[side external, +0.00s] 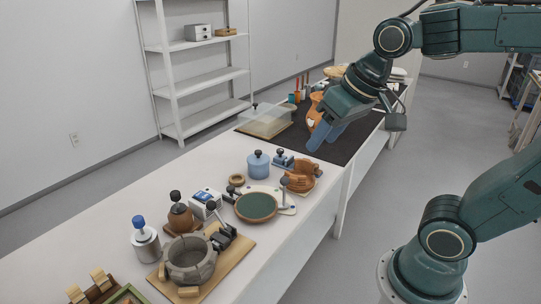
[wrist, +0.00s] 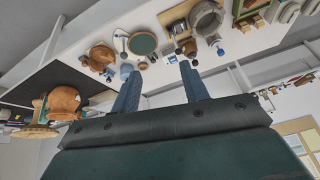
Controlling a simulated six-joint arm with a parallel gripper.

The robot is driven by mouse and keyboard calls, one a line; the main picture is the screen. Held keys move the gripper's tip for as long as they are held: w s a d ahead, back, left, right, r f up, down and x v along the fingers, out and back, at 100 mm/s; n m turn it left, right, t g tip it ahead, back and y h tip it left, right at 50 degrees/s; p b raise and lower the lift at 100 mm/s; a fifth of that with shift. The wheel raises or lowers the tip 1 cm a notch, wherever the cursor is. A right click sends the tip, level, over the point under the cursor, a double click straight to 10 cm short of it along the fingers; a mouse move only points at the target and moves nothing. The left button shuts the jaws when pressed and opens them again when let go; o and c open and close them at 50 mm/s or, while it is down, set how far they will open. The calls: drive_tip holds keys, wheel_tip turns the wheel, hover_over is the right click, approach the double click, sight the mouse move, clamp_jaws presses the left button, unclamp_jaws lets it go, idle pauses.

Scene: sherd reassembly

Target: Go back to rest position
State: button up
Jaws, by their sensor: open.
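My gripper (side external: 326,137) hangs in the air above the near end of the dark mat, beyond the tools on the white table, in the side external view. Its blue fingers point down and to the left. In the wrist view my gripper (wrist: 156,72) has its two blue fingers well apart with nothing between them. It is open and empty. No sherd shows at the fingers.
The white table (side external: 120,233) holds a grey stone-like vessel (side external: 190,258), a green-topped turntable (side external: 256,206), a blue jar (side external: 258,164) and a wooden bowl (side external: 303,174). An orange-brown vessel (side external: 314,112) stands on the dark mat (side external: 345,143) behind my gripper. Shelves (side external: 205,75) stand by the wall.

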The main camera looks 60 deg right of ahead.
drive_tip(key=s+f+n, duration=0.1)
drive_tip(key=s+n, duration=0.1)
drive_tip(key=s, duration=0.4)
drive_tip(key=shift+s+a+f, duration=0.15)
drive_tip(key=shift+a+f, duration=0.15)
drive_tip(key=shift+f, duration=0.05)
idle(0.7)
